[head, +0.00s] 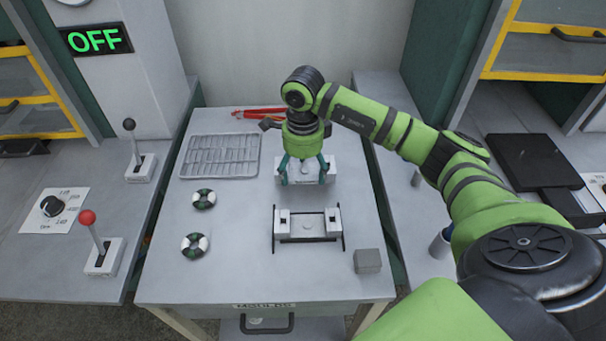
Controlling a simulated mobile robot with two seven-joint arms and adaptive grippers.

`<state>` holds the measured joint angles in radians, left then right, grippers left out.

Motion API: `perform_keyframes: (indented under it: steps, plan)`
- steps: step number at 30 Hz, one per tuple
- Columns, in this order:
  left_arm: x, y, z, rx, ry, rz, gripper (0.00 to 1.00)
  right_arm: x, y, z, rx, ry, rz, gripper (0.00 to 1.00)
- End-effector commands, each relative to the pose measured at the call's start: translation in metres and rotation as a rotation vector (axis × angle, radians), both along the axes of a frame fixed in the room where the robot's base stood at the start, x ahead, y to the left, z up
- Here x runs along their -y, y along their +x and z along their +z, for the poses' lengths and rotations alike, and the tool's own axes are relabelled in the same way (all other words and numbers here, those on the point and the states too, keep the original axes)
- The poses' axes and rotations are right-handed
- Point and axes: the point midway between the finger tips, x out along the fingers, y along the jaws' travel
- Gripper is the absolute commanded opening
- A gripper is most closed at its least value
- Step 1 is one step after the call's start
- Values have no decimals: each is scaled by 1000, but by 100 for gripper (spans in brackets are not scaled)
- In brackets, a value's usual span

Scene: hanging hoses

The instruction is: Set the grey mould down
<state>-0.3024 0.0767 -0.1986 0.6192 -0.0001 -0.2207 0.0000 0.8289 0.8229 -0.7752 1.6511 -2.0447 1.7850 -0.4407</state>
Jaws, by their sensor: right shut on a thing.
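My right gripper (304,168) points down over the back middle of the table (230,270), its green fingers shut on the light grey mould (326,163). The mould is a pale block, partly hidden by the fingers. I cannot tell whether its underside touches the table. In front of it is a fixture (308,240) with black side rails and two pale blocks, apart from the mould. My left gripper is not in view.
A grey cube (367,261) sits front right. Red-handled pliers (262,112) lie behind. Levers (101,243) stand on the left counter beside an "OFF" sign (95,40).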

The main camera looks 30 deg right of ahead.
Motion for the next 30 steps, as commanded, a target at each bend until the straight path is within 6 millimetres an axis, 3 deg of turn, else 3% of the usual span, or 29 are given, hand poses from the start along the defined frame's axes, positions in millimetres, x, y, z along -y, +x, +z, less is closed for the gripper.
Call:
perform_keyframes:
  steps: [6, 18, 19, 20, 21, 30]
  plan:
    - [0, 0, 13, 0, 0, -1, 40, 0, 0, -27, -2, 0, 0, 24]
    - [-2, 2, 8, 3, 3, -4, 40, 1, 0, -35, 1, 0, 2, 24]
    - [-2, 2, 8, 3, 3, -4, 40, 1, 0, -36, -1, 0, 2, 83]
    - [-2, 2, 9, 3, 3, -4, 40, 1, 0, -35, -1, 0, 2, 95]
    - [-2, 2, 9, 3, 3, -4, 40, 1, 0, -35, -1, 0, 2, 100]
    - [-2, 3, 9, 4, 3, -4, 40, 1, -1, -35, -1, 0, 2, 100]
